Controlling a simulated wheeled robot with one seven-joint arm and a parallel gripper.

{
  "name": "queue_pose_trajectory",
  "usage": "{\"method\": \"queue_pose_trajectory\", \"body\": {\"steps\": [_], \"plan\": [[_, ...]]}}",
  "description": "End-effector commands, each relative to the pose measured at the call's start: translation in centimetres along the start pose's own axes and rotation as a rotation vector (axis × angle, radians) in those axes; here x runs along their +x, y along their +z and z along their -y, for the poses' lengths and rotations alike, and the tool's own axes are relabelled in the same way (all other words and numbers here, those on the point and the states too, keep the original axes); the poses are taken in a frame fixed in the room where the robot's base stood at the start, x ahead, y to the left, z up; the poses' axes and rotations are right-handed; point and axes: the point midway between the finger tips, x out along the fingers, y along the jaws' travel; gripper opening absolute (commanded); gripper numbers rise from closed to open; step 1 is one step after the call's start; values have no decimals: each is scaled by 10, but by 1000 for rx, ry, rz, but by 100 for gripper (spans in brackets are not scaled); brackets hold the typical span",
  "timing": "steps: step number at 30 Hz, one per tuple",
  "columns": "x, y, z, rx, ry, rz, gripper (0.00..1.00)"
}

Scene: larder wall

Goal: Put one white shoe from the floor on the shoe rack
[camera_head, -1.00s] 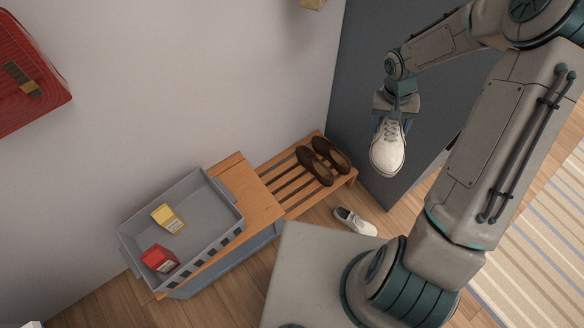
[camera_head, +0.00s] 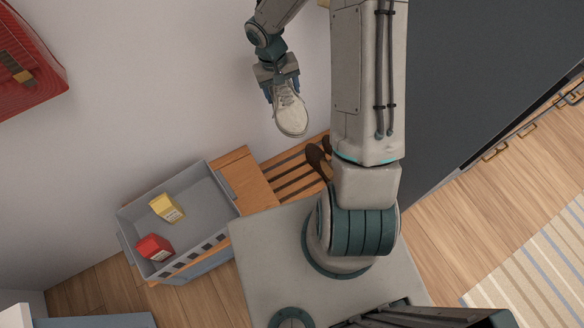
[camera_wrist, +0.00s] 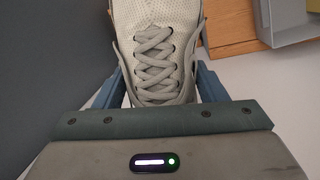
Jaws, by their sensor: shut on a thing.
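My gripper (camera_head: 283,88) is shut on a white shoe (camera_head: 291,112), held up in the air with its toe pointing down. In the wrist view the shoe (camera_wrist: 155,45) fills the space between the fingers, its grey laces facing the camera. The slatted wooden shoe rack (camera_head: 292,172) stands against the wall, lower in the picture than the held shoe. Dark brown shoes (camera_head: 318,161) stand on its right part, mostly hidden behind my arm. The other white shoe on the floor is hidden now.
A grey crate (camera_head: 207,213) with a yellow box (camera_head: 166,208) and a red box (camera_head: 154,247) stands left of the slats. A red bag (camera_head: 28,62) is at the upper left. A dark cabinet (camera_head: 470,70) is at the right. Some slats look bare.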

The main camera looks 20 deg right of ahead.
Motion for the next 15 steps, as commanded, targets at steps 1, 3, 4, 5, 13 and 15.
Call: {"method": "queue_pose_trajectory", "body": {"steps": [1, 3, 4, 5, 13, 15], "plan": [[8, -1, -2, -14, 3, -1, 32], [22, -2, -2, -61, 7, -6, 32], [30, -4, -2, -91, 9, -10, 32], [39, -5, -1, -128, 13, -15, 32], [134, -18, -1, -573, 56, -77, 32], [158, -21, -3, -692, 67, -95, 32]]}}
